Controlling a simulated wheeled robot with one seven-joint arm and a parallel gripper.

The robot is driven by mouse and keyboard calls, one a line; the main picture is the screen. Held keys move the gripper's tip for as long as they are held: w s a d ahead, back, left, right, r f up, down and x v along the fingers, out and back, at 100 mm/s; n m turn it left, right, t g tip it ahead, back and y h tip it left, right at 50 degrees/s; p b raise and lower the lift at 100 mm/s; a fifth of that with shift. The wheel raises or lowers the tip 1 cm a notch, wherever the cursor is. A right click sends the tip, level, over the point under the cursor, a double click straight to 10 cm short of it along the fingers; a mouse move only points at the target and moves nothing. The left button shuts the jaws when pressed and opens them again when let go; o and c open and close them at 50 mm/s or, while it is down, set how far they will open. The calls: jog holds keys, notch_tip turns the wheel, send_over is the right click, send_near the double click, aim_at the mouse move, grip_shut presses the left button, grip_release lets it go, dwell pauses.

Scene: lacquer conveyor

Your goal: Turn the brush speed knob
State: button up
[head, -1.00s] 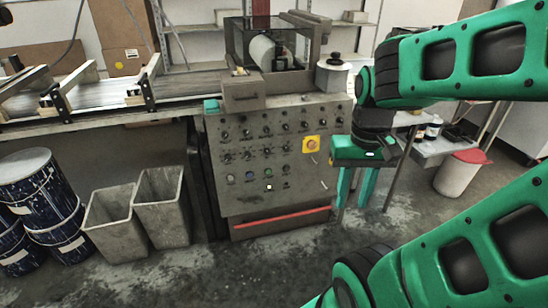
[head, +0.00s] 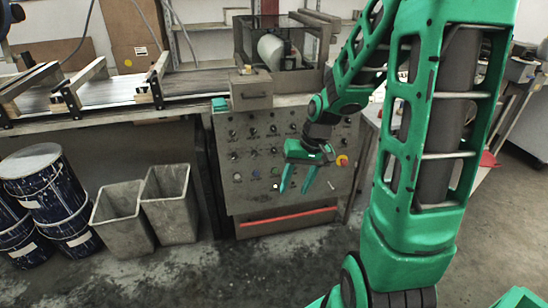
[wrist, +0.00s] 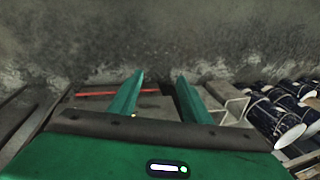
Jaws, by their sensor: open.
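The control panel (head: 243,196) is a worn grey cabinet face with rows of small dark knobs (head: 233,133), and coloured buttons lower down. I cannot tell which knob is the brush speed knob; labels are too small to read. My gripper (head: 294,189) is open and empty, fingers pointing down, in front of the panel's right half. It hides some of the controls. In the wrist view my gripper (wrist: 158,80) points down at the floor, with the red strip (wrist: 112,93) at the cabinet's base beyond the left finger. No knob shows there.
A red emergency button on yellow (head: 342,160) sits right of my gripper. Two grey bins (head: 168,205) and blue-splashed drums (head: 48,190) stand to the left. The conveyor (head: 110,92) runs behind. The floor (head: 215,275) in front is clear.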

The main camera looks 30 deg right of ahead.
jog(key=w+a+f+m+t+y, duration=0.1)
jog(key=w+a+f+t+y, duration=0.15)
jog(key=w+a+f, duration=0.35)
jog(key=w+a+f+m+t+y, duration=0.1)
jog(key=w+a+f+y, duration=0.3)
jog(key=w, duration=0.5)
jog(key=w+a+m+t+y, duration=0.1)
jog(key=w+m+t+y, duration=0.1)
jog(key=w+m+t, duration=0.6)
jog(key=m+t+h, duration=0.4)
jog(key=m+h, duration=1.2)
jog(key=m, duration=0.7)
send_near(275, 152)
jog(key=shift+x, duration=4.05)
